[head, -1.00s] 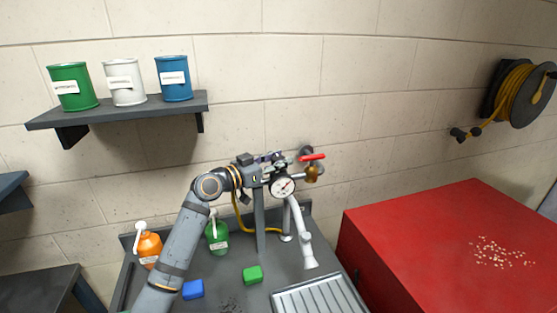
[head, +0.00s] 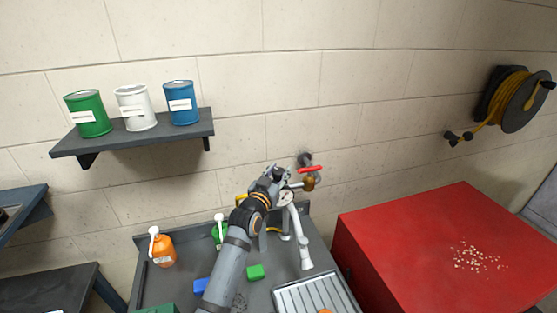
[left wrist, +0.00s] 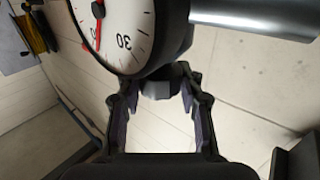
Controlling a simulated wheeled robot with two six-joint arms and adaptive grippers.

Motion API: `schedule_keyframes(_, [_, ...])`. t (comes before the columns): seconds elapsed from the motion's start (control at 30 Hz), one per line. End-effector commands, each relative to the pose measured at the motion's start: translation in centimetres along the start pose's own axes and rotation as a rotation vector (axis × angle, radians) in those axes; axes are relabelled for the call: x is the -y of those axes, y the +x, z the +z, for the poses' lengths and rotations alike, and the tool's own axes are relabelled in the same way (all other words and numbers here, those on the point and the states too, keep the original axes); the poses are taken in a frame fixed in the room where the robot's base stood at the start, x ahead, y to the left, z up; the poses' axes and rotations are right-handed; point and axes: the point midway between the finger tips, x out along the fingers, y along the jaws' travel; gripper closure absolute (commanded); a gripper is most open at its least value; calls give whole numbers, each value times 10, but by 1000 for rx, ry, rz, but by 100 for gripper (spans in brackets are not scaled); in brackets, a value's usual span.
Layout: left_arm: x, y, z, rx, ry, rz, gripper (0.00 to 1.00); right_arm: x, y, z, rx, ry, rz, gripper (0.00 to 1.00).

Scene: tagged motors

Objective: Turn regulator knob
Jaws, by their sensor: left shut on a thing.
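The regulator stands above the sink bench against the wall. Its round white gauge (head: 286,197) is partly covered by my arm in the head view. In the left wrist view the gauge (left wrist: 118,28) is large and close, with a red needle. My left gripper (head: 276,173) is at the regulator, just above and left of the gauge. In the left wrist view its fingers (left wrist: 162,86) close around a dark knob (left wrist: 160,88) beside the gauge body. The knob's turn angle cannot be read. My right gripper is not in view.
A red valve lever (head: 310,169) and brass fitting (head: 309,184) sit close right of the gripper. A white faucet (head: 300,240) stands below. An orange bottle (head: 162,250), a green block (head: 255,272) and a blue block (head: 200,286) are on the bench. A red cabinet (head: 400,240) stands right.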

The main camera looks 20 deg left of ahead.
Motion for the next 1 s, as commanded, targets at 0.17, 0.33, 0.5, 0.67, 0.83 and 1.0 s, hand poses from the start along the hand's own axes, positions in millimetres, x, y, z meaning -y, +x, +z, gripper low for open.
schedule_keyframes(0.17, [-1,0,-2,-1,-3,-79,95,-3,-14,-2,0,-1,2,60])
schedule_keyframes(0.33, [0,0,-1,-2,-1,-134,95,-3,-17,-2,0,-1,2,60])
schedule_keyframes(0.5, [0,0,0,-1,0,-163,95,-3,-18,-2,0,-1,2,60])
schedule_keyframes(0.67, [0,0,0,-1,2,-173,95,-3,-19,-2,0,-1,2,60])
schedule_keyframes(0.83, [0,0,1,-1,2,-174,95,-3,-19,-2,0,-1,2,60])
schedule_keyframes(1.0, [1,0,1,-1,2,-174,62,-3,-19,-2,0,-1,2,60])
